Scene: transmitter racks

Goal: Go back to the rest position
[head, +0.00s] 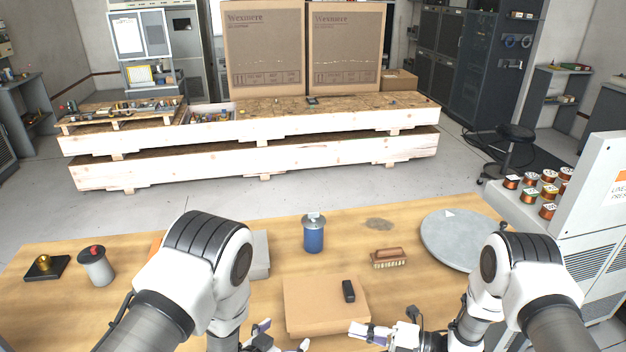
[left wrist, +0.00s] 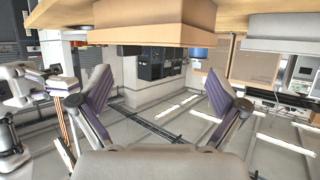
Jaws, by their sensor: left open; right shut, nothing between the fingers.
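My right gripper (head: 360,331) is low in the head view, just right of the left one and by the near right corner of a flat cardboard box. It is shut and holds nothing. Both of my arms reach down over the near side of the table, and their lower parts are cut off by the frame.
The wooden table (head: 410,290) holds the cardboard box (head: 315,305) with a small black object (head: 348,291), a blue canister (head: 313,236), a brush (head: 388,258), a round grey plate (head: 455,240) and a grey canister (head: 97,268). Copper coils (head: 530,196) stand at right.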

